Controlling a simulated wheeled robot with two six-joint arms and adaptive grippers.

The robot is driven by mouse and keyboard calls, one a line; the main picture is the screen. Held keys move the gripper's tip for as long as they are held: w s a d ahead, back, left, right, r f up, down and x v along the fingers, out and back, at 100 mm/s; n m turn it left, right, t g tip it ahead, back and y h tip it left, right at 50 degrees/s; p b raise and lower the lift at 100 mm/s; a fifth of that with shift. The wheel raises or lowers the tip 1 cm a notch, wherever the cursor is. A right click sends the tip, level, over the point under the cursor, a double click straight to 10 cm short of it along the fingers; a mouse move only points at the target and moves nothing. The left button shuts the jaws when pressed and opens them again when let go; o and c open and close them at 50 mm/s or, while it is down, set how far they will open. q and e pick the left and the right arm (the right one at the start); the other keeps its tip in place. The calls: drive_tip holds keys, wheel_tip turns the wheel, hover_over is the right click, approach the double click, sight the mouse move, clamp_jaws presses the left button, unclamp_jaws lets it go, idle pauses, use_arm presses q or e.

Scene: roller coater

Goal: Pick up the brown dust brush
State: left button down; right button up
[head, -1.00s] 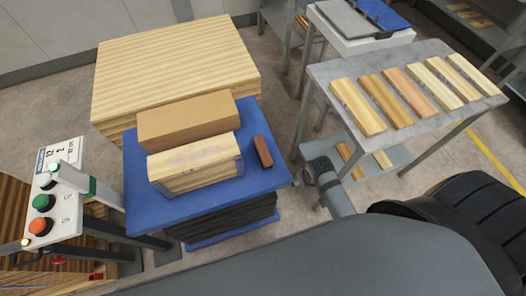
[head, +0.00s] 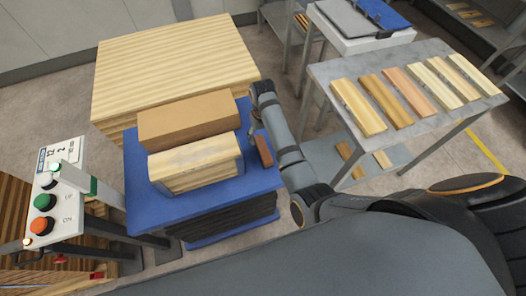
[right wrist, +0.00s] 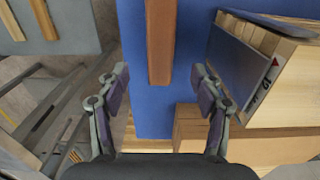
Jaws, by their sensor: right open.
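The brown dust brush (head: 264,151) lies on the right part of the blue lift table (head: 215,207). It looks like a small reddish-brown bar, and it also shows at the top middle of the right wrist view (right wrist: 161,38). My right gripper (head: 253,128) reaches over the table beside the brush in the head view. In the right wrist view my right gripper (right wrist: 160,76) is open and empty, with the near end of the brush lined up between its fingertips. How high the fingertips are above the table is hard to tell. My left gripper is out of view.
A pale wood stack (head: 195,165) and a tan block (head: 190,125) stand left of the brush. A big wooden stack (head: 170,60) is behind. A grey table (head: 440,105) with several wood samples is at right, and a button panel (head: 48,205) at left.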

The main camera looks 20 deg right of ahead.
sight(263, 148)
wheel_tip(263, 148, down, 5)
drive_tip(key=shift+s+d+r, duration=0.1)
drive_tip(key=shift+s, duration=0.05)
drive_tip(key=shift+f+p, duration=0.5)
drive_tip(key=shift+f, duration=2.35)
drive_tip(key=shift+s, duration=0.1)
drive_tip(key=c, duration=1.3)
